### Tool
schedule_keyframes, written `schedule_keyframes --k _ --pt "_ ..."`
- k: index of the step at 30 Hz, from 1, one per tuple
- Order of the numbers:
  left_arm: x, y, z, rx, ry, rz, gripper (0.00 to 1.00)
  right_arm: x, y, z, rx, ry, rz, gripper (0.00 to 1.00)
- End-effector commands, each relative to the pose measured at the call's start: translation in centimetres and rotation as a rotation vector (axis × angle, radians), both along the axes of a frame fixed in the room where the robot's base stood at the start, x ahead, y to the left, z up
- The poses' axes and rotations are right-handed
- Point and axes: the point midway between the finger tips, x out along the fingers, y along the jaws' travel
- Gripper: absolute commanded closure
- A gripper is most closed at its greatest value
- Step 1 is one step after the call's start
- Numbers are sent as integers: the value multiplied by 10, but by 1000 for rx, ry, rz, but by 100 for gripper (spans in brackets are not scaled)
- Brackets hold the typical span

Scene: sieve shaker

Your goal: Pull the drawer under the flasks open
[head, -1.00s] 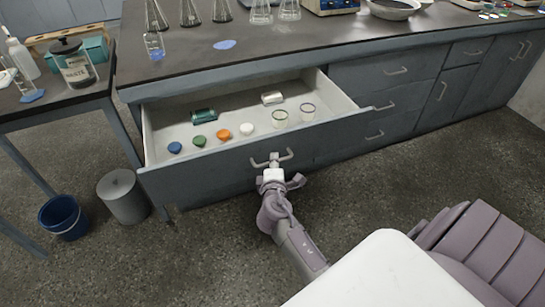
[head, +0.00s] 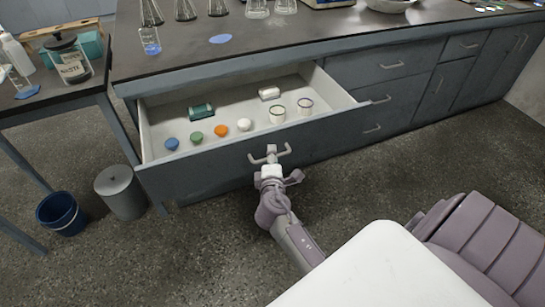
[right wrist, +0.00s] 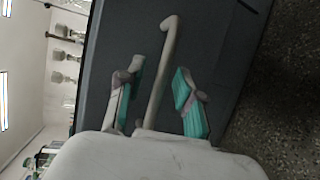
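The drawer (head: 215,170) under the flasks (head: 184,10) stands pulled well out of the grey bench. Its white inside shows small coloured pots, a green item and two cups. My right gripper (head: 270,156) is at the drawer's front, at the bar handle (head: 287,150). In the right wrist view, the handle (right wrist: 160,75) passes between the two teal-padded fingers. A gap shows on each side of the bar, so the gripper is open around it, not clamped. My left gripper is out of view.
A grey bin (head: 121,193) and a blue bucket (head: 62,214) stand on the floor at the left, beside a side table (head: 60,108) with a waste jar (head: 69,60). Other drawers and doors to the right are shut. Floor in front of the drawer is clear.

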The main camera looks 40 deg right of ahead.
Motion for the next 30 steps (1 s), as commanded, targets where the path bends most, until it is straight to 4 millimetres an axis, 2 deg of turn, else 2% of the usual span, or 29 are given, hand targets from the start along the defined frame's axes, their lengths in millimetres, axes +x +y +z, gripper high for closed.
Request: schedule_keyframes --k 5,18,24,30 --pt "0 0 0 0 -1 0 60 -13 10 2 2 1 2 64" --pt "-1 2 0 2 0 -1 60 -82 60 17 1 3 0 64" --pt "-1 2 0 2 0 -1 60 -94 69 21 1 0 0 64" --pt "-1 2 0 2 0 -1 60 -95 70 21 1 1 0 64"
